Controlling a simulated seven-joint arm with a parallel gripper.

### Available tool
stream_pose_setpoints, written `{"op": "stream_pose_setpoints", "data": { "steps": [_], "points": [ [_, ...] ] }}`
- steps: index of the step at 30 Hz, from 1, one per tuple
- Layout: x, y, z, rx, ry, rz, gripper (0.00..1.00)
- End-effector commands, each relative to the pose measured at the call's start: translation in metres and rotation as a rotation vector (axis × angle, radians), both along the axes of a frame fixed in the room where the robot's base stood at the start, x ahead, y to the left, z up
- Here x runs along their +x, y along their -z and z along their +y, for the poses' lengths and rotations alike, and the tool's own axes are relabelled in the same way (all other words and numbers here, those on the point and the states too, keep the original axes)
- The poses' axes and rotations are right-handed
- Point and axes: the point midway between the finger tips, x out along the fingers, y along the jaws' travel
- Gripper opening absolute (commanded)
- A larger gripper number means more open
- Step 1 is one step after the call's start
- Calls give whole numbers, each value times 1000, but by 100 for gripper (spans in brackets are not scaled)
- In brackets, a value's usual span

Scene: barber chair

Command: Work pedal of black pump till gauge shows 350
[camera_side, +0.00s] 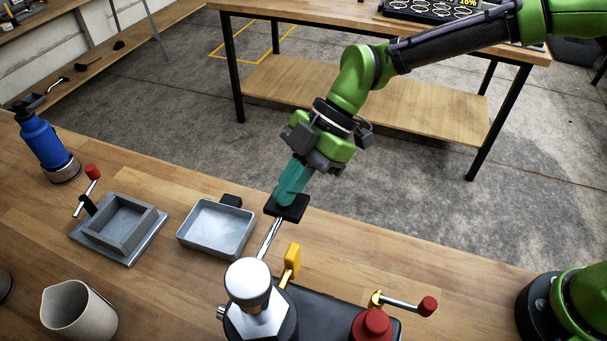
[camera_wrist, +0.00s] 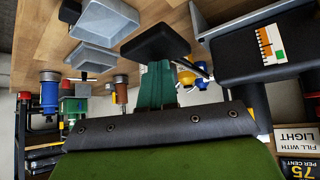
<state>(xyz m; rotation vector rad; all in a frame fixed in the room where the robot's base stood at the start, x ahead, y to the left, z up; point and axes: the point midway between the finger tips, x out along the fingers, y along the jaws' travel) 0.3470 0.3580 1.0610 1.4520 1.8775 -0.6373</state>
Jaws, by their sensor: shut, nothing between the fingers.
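The black pump (camera_side: 318,312) stands at the front of the wooden bench, with a silver dome cap, a yellow lever and a red knob on its black body. Its pedal, a black pad (camera_side: 298,211) on a shiny metal rod, sticks out toward the back. My gripper (camera_side: 283,199) has teal fingers, shut and empty, pointing down at the pad; they appear to touch it. In the wrist view the pad (camera_wrist: 156,42) lies just beyond the teal fingertips (camera_wrist: 158,68). I cannot make out a gauge reading in either view.
A grey tray (camera_side: 217,228) sits left of the pedal. A square grey fixture (camera_side: 123,227) with a red-handled crank, a blue bottle (camera_side: 45,140) and a beige cup (camera_side: 78,312) stand farther left. A red-tipped handle (camera_side: 427,306) juts out right of the pump.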

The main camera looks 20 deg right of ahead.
Motion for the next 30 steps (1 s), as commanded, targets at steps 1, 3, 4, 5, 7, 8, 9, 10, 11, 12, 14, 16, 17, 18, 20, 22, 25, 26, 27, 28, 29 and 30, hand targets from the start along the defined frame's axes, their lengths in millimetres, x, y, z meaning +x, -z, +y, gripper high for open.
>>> {"op": "stream_pose_setpoints", "data": {
  "steps": [1,3,4,5,7,8,9,10,11,12,14,16,17,18,20,22,25,26,27,28,29,30],
  "points": [
    [0,-3,-1,-2,0,-1,0],
    [0,-6,-2,-2,0,1,0],
    [1,-6,-2,-2,1,1,0],
    [1,-6,-2,-2,1,1,0],
    [1,-6,-2,-2,1,1,0],
    [1,-6,-2,-2,2,1,0],
    [1,-6,-2,-2,2,1,0],
    [1,-6,-2,-2,2,1,0],
    [1,-6,-2,-2,2,1,0],
    [1,-4,-2,-2,1,1,0],
    [0,1,-1,-4,2,2,0],
    [-1,11,-1,-3,0,5,0],
    [-2,15,0,-3,0,5,0],
    [-2,21,1,-3,0,6,0],
    [-3,30,2,-3,1,7,0],
    [-4,39,2,-3,1,7,0],
    [-5,50,3,-2,-1,5,0],
    [-5,52,4,-3,0,4,0],
    [-5,50,4,-3,-1,2,0],
    [-5,49,4,-2,0,1,0],
    [-4,48,3,-2,-1,0,0],
    [-4,44,3,-2,0,-1,0]
  ]
}}
